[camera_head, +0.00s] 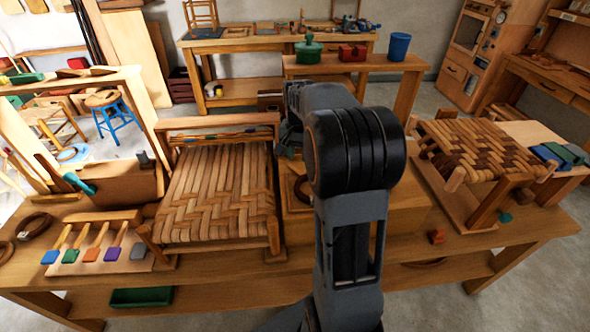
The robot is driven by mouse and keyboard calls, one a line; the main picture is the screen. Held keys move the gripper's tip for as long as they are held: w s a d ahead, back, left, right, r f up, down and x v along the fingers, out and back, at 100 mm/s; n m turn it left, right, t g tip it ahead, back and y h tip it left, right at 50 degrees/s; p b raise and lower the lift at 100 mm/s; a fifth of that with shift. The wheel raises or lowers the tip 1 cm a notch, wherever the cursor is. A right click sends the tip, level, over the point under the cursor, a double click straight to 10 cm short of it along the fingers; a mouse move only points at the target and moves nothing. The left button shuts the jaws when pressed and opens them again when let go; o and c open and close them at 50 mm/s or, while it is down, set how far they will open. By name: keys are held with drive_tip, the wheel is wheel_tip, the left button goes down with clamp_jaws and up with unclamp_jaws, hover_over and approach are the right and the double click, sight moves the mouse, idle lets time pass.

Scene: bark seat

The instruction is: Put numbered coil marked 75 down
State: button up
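A dark brown coil (34,225) lies at the left end of the workbench, with a small pale tag beside it. Part of another coil (5,251) shows at the left picture edge. A third brown coil (301,188) shows partly on a wooden surface just left of my arm, below my wrist; my arm hides its right side. No number can be read on any coil. My gripper (288,150) is around the wrist's lower end, above the bench and mostly hidden by my own arm. I cannot tell whether its fingers are open or hold anything.
A woven bark seat (220,192) in a frame stands left of my arm, and a woven stool (480,150) stands at right. A rack of colour-tipped tools (95,245) sits at front left. Green and blue blocks (562,153) lie at far right.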

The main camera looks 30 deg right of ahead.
drive_tip(key=s+a+r+n+t, duration=0.1)
drive_tip(key=s+a+n+t, duration=0.3)
drive_tip(key=s+a+n, duration=0.5)
drive_tip(key=s+a, duration=0.7)
drive_tip(key=a, duration=0.1)
drive_tip(key=shift+n, duration=0.3)
drive_tip(key=shift+w, duration=0.1)
drive_tip(key=shift+d, duration=0.2)
